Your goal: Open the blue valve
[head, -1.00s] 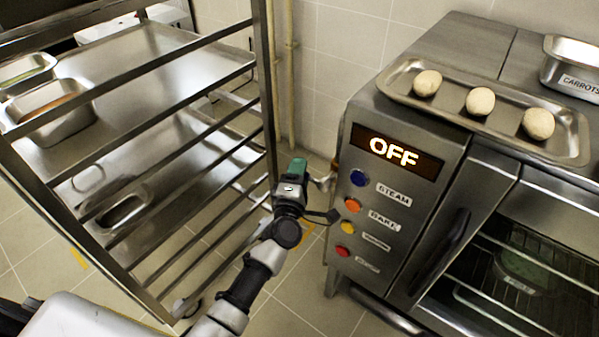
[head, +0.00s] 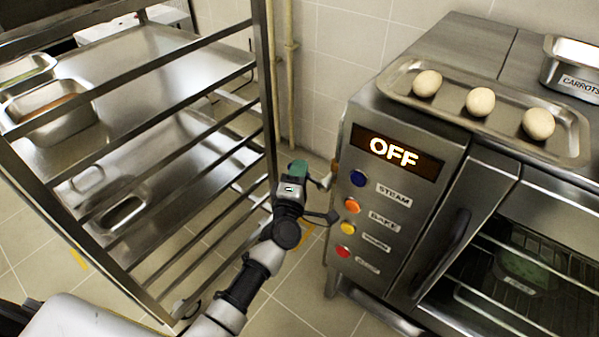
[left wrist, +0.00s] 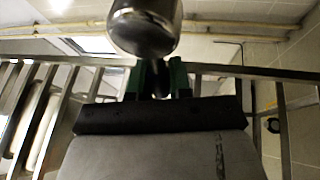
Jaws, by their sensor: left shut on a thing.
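My left gripper (head: 300,166), with green fingers, is low between the rack and the left side of the oven in the head view. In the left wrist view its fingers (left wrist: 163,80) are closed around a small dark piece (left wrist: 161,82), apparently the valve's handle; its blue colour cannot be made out. A rounded metal fitting (left wrist: 145,28) fills the top middle there. A small metal fitting (head: 324,181) shows just right of the fingers in the head view. The rest of the valve is hidden behind the gripper and oven. My right gripper is not in view.
A metal rack (head: 268,90) with trays stands close on the left. The oven (head: 395,190) on the right shows OFF on its display (head: 394,152) and has several coloured buttons. A tray (head: 578,128) with dough balls sits on top. Pipes (head: 290,70) run down the wall behind.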

